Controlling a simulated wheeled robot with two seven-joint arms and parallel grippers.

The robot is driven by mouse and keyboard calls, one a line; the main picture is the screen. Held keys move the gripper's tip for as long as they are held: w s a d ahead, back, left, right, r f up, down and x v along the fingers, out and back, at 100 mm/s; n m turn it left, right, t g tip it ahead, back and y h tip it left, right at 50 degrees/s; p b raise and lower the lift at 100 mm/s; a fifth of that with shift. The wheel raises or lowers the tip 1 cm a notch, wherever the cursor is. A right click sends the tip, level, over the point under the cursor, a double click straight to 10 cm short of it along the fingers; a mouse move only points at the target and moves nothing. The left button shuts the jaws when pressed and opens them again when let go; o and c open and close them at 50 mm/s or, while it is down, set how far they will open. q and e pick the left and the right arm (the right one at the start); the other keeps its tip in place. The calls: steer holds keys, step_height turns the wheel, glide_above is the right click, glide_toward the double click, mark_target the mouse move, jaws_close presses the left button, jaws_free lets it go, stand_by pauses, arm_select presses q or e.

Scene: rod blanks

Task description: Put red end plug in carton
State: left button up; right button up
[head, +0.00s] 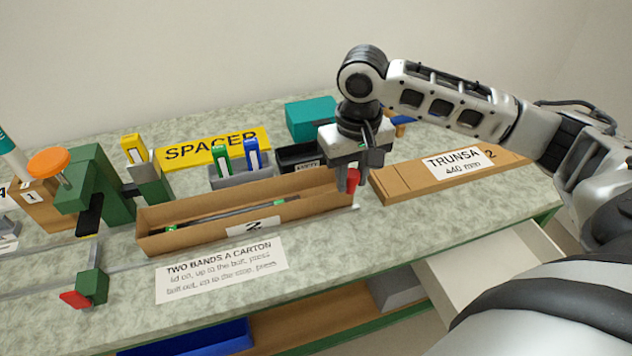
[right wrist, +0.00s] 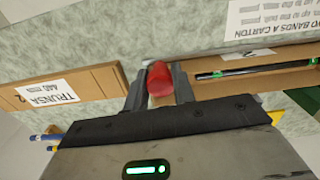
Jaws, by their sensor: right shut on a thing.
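The red end plug (head: 353,178) is held between the fingers of my right gripper (head: 350,170). The plug also shows in the right wrist view (right wrist: 160,77), pinched between the two dark fingers (right wrist: 159,90). The long open carton (head: 190,238), labelled 2, lies on the bench with a dark rod (head: 235,213) with green bands inside it. The plug is at the carton's right end; whether it touches the carton I cannot tell. My left gripper is not in view.
A closed flat carton marked TRUNSA (head: 420,182) lies to the right. A green fixture (head: 100,190) with an orange knob stands at the left. Behind the carton are a yellow SPACER box (head: 212,147), a grey holder (head: 240,177) and a teal box (head: 308,121). An open drawer (head: 480,265) is below.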

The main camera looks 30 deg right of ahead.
steer(key=w+f, duration=0.2)
steer(key=w, duration=0.1)
steer(key=w+f, duration=0.5)
steer(key=w, duration=0.1)
steer(key=shift+d+f, duration=0.2)
steer(key=shift+w+f, duration=0.1)
steer(key=shift+f, duration=1.65)
steer(key=o, duration=0.9)
steer(key=shift+f, duration=0.1)
step_height(320, 180, up, 12)
steer(key=shift+r, duration=0.15)
